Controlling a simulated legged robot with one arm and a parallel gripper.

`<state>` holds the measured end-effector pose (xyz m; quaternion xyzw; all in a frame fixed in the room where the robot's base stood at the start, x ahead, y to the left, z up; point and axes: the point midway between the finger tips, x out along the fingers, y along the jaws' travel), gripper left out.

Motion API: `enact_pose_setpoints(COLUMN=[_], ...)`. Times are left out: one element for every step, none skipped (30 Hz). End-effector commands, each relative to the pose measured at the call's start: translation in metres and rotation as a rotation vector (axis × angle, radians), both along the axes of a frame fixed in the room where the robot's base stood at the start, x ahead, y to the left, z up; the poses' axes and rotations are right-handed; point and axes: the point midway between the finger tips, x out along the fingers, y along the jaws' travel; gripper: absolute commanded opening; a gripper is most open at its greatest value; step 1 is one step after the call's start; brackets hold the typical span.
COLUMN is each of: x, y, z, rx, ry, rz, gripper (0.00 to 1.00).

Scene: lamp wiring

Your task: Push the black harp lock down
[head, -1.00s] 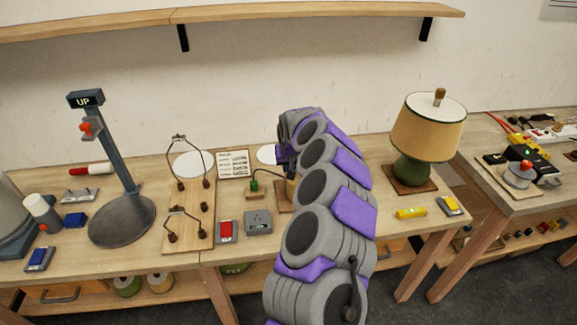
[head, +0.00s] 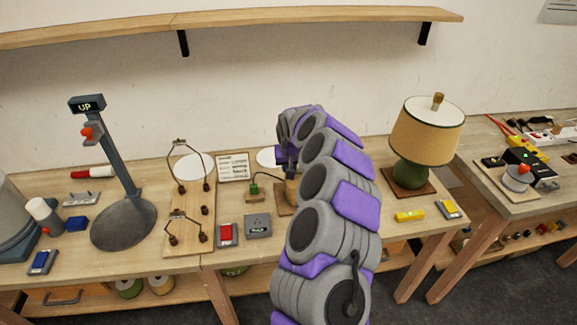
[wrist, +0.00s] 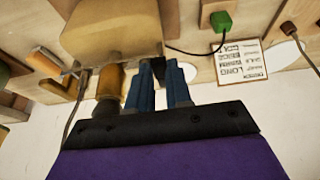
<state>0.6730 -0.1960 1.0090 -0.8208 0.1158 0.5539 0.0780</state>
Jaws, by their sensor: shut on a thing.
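My gripper (wrist: 160,84) has two blue fingers close together in the wrist view, shut on a small black piece (wrist: 158,66), which looks like the black harp lock. The fingers hide most of it, so I cannot tell how far down it sits. A brass-coloured socket (wrist: 110,82) is just left of the fingers, beside a rounded tan lamp body (wrist: 112,32). In the head view my gripper (head: 288,168) is over the tan lamp body (head: 292,193) on a square wooden base. My arm partly hides that lamp.
A board with wire harps (head: 188,225) stands to the left. A green plug (head: 254,189), a grey box (head: 258,225) and a red-topped device (head: 227,234) are near the gripper. A green lamp with a tan shade (head: 427,130) stands at right. An instruction sheet (head: 233,167) lies behind.

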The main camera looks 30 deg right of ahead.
Motion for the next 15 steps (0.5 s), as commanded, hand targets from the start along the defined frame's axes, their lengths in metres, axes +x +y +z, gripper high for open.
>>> enact_pose_setpoints(x=[0.0018,0.0019,0.0020,0.0020,0.0021,0.0020,0.0020,0.0021,0.0023,0.0022,0.0020,0.0018,0.0018,0.0018,0.0018], y=[-0.0010,-0.0009,-0.0009,-0.0008,-0.0009,-0.0010,-0.0010,-0.0011,-0.0012,-0.0012,-0.0011,-0.0010,-0.0010,-0.0009,-0.0009], z=[0.0046,0.0048,0.0050,0.0052,0.0054,0.0057,0.0060,0.0062,0.0066,0.0066,0.0063,0.0060,0.0055,0.0051,0.0047], rx=[-0.004,-0.004,-0.003,-0.004,-0.004,-0.004,-0.004,-0.004,-0.004,-0.004,-0.003,-0.003,-0.004,-0.003,-0.003], ry=[-0.009,-0.010,-0.012,-0.012,-0.013,-0.013,-0.015,-0.015,-0.016,-0.016,-0.016,-0.015,-0.014,-0.013,-0.012], rz=[0.000,0.000,0.000,0.000,0.000,0.000,-0.001,-0.001,-0.001,-0.001,-0.001,-0.001,-0.001,-0.001,0.000], gripper=[0.00,0.00,0.00,0.00,0.00,0.00,0.00,0.00,0.21,0.24,0.27,0.30,0.33,0.36,0.40])
